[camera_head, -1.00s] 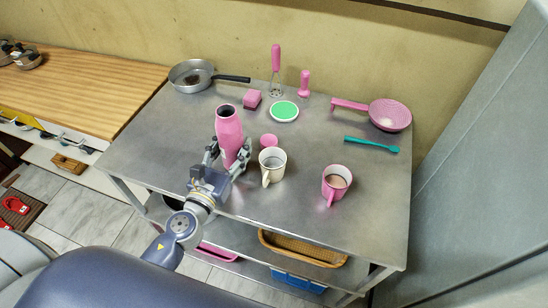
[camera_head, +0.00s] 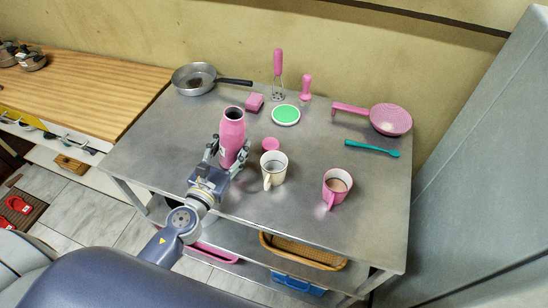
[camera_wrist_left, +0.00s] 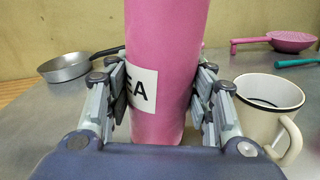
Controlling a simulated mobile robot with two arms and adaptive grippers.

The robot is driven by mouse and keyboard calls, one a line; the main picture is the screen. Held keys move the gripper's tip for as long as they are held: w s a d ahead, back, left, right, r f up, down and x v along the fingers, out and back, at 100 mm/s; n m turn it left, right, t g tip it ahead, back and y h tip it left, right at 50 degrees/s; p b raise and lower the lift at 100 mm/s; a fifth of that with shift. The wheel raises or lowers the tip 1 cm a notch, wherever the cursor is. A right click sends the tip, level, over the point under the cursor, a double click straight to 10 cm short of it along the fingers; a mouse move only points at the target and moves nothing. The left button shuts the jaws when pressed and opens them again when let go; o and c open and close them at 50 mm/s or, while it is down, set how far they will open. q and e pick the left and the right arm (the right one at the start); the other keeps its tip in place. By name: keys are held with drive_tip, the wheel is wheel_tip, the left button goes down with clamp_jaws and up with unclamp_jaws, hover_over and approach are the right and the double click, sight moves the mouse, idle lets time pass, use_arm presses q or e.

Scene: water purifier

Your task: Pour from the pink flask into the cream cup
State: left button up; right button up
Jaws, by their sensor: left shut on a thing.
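The pink flask (camera_head: 232,136) stands upright and open-topped on the metal table, left of the cream cup. My left gripper (camera_head: 228,160) is shut on its lower body. In the left wrist view the flask (camera_wrist_left: 165,60) fills the middle, with a white label reading "EA", and the fingers of my left gripper (camera_wrist_left: 162,100) are on both its sides. The cream cup (camera_head: 273,170) stands upright just right of the flask, apart from it, handle toward the front. It also shows at the right of the left wrist view (camera_wrist_left: 262,122). My right gripper is not in view.
A pink round lid (camera_head: 271,144) lies behind the cream cup. A pink mug (camera_head: 336,188) with brownish contents stands to the right. A pan (camera_head: 196,79), a pink sponge (camera_head: 254,102), a green-topped dish (camera_head: 286,115), a pink strainer (camera_head: 390,119) and a teal utensil (camera_head: 372,148) lie farther back.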

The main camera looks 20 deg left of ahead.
sight(223, 149)
use_arm(q)
drive_tip(key=shift+a+r+m+p, duration=0.1)
drive_tip(key=shift+m+p, duration=0.3)
drive_tip(key=shift+m, duration=0.45)
drive_tip(key=shift+a+r+m+p, duration=0.1)
drive_tip(key=shift+m+p, duration=0.3)
drive_tip(key=shift+m, duration=0.45)
drive_tip(key=shift+d+f+m+p, duration=0.15)
drive_tip(key=shift+m+p, duration=0.25)
drive_tip(key=shift+m, duration=0.5)
drive_tip(key=shift+a+f+m+y, duration=0.15)
drive_tip(key=shift+a+f+m, duration=0.2)
drive_tip(key=shift+m, duration=0.35)
drive_tip(key=shift+a+f+m+y, duration=0.15)
drive_tip(key=shift+a+m, duration=0.25)
drive_tip(key=shift+m, duration=0.3)
drive_tip(key=shift+a+f+m, duration=0.45)
drive_tip(key=shift+f+m, duration=0.05)
drive_tip(key=shift+m, duration=0.6)
drive_tip(key=shift+a+r+m+g+p, duration=0.2)
drive_tip(key=shift+r+m+g+p, duration=0.1)
drive_tip(key=shift+r+m+p, duration=0.65)
drive_tip(key=shift+d+r+m+p, duration=0.4)
drive_tip(key=shift+r+m+p, duration=0.35)
drive_tip(key=shift+p, duration=1.05)
drive_tip(key=shift+y, duration=0.3)
